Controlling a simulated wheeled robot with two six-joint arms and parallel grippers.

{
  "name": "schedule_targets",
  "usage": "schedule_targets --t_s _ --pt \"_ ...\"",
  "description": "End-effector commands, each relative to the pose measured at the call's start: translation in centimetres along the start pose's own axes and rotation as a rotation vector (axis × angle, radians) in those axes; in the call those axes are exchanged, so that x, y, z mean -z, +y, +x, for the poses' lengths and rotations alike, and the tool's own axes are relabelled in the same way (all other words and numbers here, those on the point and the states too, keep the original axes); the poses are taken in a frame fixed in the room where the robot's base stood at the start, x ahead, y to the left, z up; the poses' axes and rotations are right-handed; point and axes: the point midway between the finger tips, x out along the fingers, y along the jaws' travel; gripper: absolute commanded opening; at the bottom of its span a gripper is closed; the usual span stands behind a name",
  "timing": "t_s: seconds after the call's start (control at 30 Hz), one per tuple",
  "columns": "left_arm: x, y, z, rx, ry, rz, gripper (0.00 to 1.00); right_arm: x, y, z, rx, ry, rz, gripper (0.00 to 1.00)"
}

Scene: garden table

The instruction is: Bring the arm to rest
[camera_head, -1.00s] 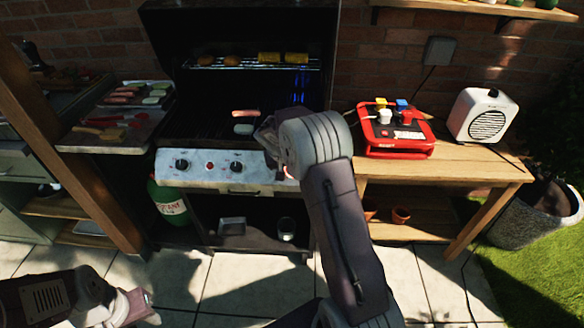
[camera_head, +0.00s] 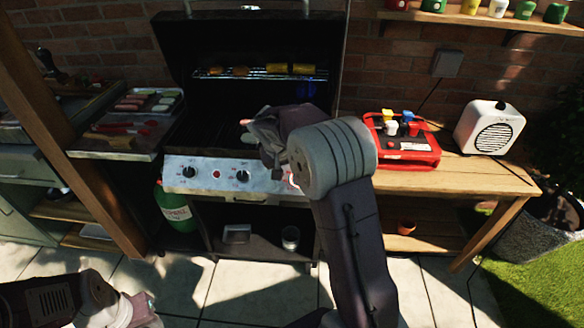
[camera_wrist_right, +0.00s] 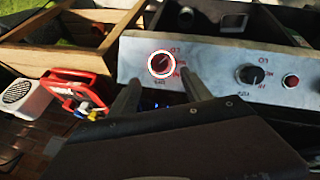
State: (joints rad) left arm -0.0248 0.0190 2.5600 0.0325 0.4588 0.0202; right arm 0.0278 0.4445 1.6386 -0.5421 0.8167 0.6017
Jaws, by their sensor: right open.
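My right arm reaches up the middle of the head view, its large wrist joint in front of the grill. My right gripper (camera_wrist_right: 160,88) is open and empty in the right wrist view. The grill's control panel (camera_wrist_right: 215,60) lies beyond its fingers, with a red-ringed knob (camera_wrist_right: 161,64) seen between them. I cannot tell how far apart gripper and knob are. In the head view the right fingertips are hidden behind the arm. My left gripper (camera_head: 146,308) is low at the bottom left, away from the grill; its jaw opening is unclear.
The open grill (camera_head: 215,115) has corn and other food on its upper rack (camera_head: 255,74). A side shelf with food trays (camera_head: 145,100) stands left. A wooden table (camera_head: 470,175) at right holds a red device (camera_head: 405,150) and a white speaker (camera_head: 490,127). A wooden post (camera_head: 75,150) stands front left.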

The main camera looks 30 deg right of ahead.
Motion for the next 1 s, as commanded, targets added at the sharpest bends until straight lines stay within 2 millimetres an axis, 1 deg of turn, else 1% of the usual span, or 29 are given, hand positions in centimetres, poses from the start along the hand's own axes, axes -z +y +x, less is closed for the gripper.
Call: schedule_targets --t_s 0.2,0.27,0.33,0.37,0.4,0.47,0.5,0.57,0.6,0.67,0.7,0.8,0.87,0.9,1.0 --pt "0.0 0.0 -0.1 0.0 0.0 0.0 0.36 0.0 0.0 -0.1 0.0 0.0 0.0 0.57" --pt "0.1 0.0 -0.7 0.0 0.0 0.0 0.36 0.4 0.1 -0.8 0.002 0.005 0.0 0.57" --pt "0.2 0.0 -1.7 0.0 0.0 0.0 0.36 1.3 0.5 -2.7 0.008 0.028 0.005 0.57" --pt "0.2 0.1 -2.5 0.0 0.0 0.0 0.36 1.7 0.8 -4.1 0.012 0.039 0.006 0.57" --pt "0.4 0.1 -4.0 0.0 0.0 0.0 0.36 1.2 1.4 -6.2 0.019 0.032 0.005 0.57" --pt "0.6 0.1 -5.5 0.0 0.0 0.0 0.36 -1.4 1.4 -8.1 0.05 -0.013 0.009 0.57" --pt "0.7 0.1 -6.2 0.0 0.001 0.0 0.36 -3.4 1.1 -8.9 0.079 -0.045 0.0 0.57" --pt "0.8 0.1 -7.3 0.0 0.0 0.0 0.36 -6.7 0.7 -10.0 0.127 -0.093 -0.02 0.57" --pt "0.8 0.2 -8.0 0.0 0.0 0.0 0.36 -9.0 0.3 -10.7 0.161 -0.126 -0.039 0.57" --pt "0.9 0.2 -8.8 0.0 0.0 0.0 0.36 -12.8 -0.2 -11.5 0.214 -0.177 -0.069 0.57" --pt "0.9 0.2 -9.1 0.0 0.0 0.0 0.36 -15.3 -0.6 -11.8 0.248 -0.208 -0.089 0.57" --pt "0.9 0.2 -9.0 0.0 0.0 0.0 0.36 -21.1 -1.4 -11.6 0.319 -0.271 -0.139 0.57" --pt "0.9 0.2 -8.8 0.0 0.0 0.0 0.36 -23.5 -1.8 -11.1 0.348 -0.297 -0.17 0.57" --pt "0.9 0.2 -8.8 0.0 0.0 0.0 0.36 -23.9 -2.1 -10.9 0.366 -0.289 -0.193 0.57" --pt "0.9 0.2 -8.7 0.0 0.0 0.0 0.36 -23.1 -2.4 -10.9 0.382 -0.254 -0.243 0.57"
